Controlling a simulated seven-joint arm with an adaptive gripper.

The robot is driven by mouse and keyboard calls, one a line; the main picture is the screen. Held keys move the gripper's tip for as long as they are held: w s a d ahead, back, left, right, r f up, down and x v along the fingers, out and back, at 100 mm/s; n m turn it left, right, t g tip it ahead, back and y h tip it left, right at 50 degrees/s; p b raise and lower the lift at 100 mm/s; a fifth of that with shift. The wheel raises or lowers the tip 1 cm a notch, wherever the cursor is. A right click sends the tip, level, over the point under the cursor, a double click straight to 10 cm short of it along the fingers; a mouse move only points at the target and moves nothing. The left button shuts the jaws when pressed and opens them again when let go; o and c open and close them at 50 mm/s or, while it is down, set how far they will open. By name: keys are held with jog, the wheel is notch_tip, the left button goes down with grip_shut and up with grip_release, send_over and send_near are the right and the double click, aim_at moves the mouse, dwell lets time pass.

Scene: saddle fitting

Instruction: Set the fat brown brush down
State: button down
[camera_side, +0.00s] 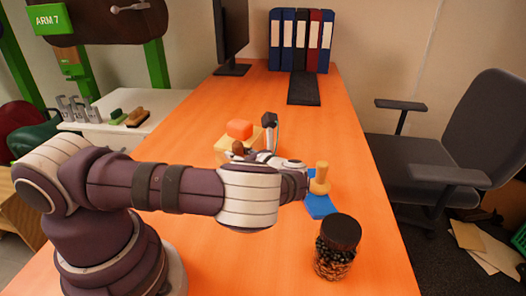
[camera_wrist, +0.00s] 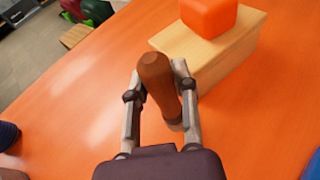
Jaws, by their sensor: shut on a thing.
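The fat brown brush shows in the wrist view as a thick, rounded brown handle (camera_wrist: 157,76), narrowing towards a paler lower part between the fingers. My gripper (camera_wrist: 158,82) is shut on it, one finger on each side. In the side view only a small brown piece of the brush (camera_side: 238,148) shows above my wrist; the rest is hidden behind my arm. I cannot tell whether its lower end touches the table.
A wooden block (camera_wrist: 232,50) with an orange block (camera_wrist: 209,14) on top stands close beyond the brush. In the side view, a tan peg-shaped thing (camera_side: 320,178) stands on a blue pad (camera_side: 319,207), and a dark-lidded jar (camera_side: 336,255) stands nearer.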

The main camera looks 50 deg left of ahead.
aim_at(238, 142)
jog(key=shift+r, duration=0.1)
jog(key=shift+r, duration=0.25)
notch_tip(238, 142, up, 3)
jog(key=shift+f, duration=0.2)
jog(key=s+d+r, duration=0.1)
jog(key=s+d, duration=0.2)
jog(key=s, duration=0.4)
jog(key=s+d+r, duration=0.1)
jog(key=s+d, duration=0.2)
jog(key=s, duration=0.4)
jog(key=s+a+n+g+h, duration=0.1)
jog(key=a+n+g, duration=0.35)
jog(key=a, duration=0.95)
jog(key=shift+g, duration=0.45)
jog(key=shift+w+a+f, duration=0.85)
jog(key=shift+w+a, duration=0.6)
jog(key=shift+a, duration=0.9)
jog(key=shift+w+a+f, duration=0.8)
jog(key=shift+w+a, duration=0.6)
jog(key=shift+a, duration=0.9)
jog(key=shift+w+a+f, duration=0.85)
jog(key=shift+w+a, duration=0.6)
jog(key=shift+a, duration=0.9)
